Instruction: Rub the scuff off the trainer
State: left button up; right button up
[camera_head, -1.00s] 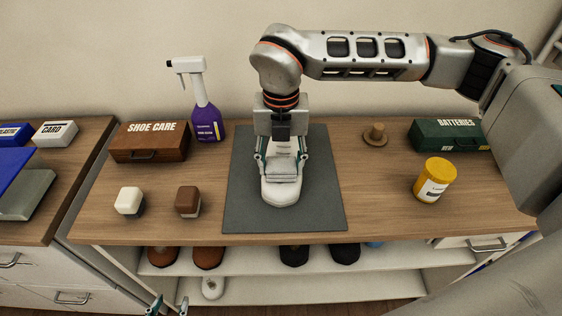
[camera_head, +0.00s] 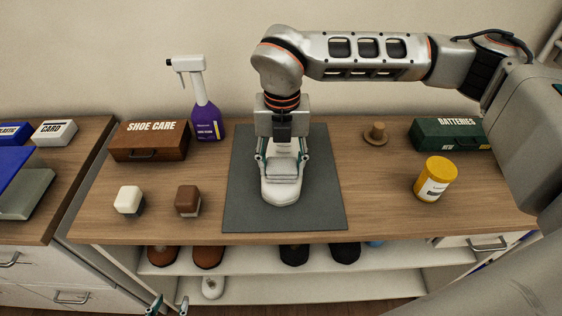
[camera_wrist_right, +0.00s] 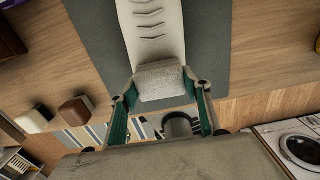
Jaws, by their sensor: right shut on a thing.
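The white trainer (camera_head: 281,191) lies on a dark grey mat (camera_head: 240,205), toe toward the front edge. Its upper with ridges shows in the right wrist view (camera_wrist_right: 152,30). My right gripper (camera_head: 282,168) is over the trainer from above. It is shut on a pale grey, speckled block (camera_wrist_right: 160,82), which sits between its teal fingers against the shoe; whether it presses is hard to tell. No scuff can be made out; the block and gripper hide part of the trainer. My left gripper (camera_head: 169,304) shows only its fingertips, apart, at the bottom edge, low in front of the shelving.
A purple spray bottle (camera_head: 207,110), a shoe care box (camera_head: 150,142), a cream brush (camera_head: 129,201) and a brown brush (camera_head: 188,201) stand left of the mat. A yellow tub (camera_head: 436,180), a batteries box (camera_head: 447,135) and a wooden knob (camera_head: 376,134) are right.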

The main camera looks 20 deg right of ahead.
jog(key=shift+s+d, duration=0.25)
jog(key=shift+s, duration=0.35)
jog(key=shift+w+a+f, duration=0.1)
jog(key=shift+w+a, duration=0.05)
jog(key=shift+w, duration=0.3)
jog(key=shift+w+a+f, duration=0.1)
jog(key=shift+w+a, duration=0.05)
jog(key=shift+w, duration=0.25)
jog(key=shift+w+a+r, duration=0.15)
jog(key=shift+w+a, duration=0.05)
jog(key=shift+w, duration=0.55)
jog(key=shift+s+d+r, duration=0.1)
jog(key=shift+s+d, duration=0.1)
jog(key=shift+s, duration=0.25)
jog(key=shift+s+d, duration=0.15)
jog(key=shift+s, duration=0.3)
jog(key=shift+s+d, duration=0.1)
jog(key=shift+s, duration=0.7)
jog(key=shift+w+a+f, duration=0.15)
jog(key=shift+w, duration=0.3)
jog(key=shift+w+a+f, duration=0.15)
jog(key=shift+w, duration=0.3)
jog(key=shift+w+a+r+b, duration=0.15)
jog(key=shift+w+b, duration=0.15)
jog(key=shift+w, duration=0.55)
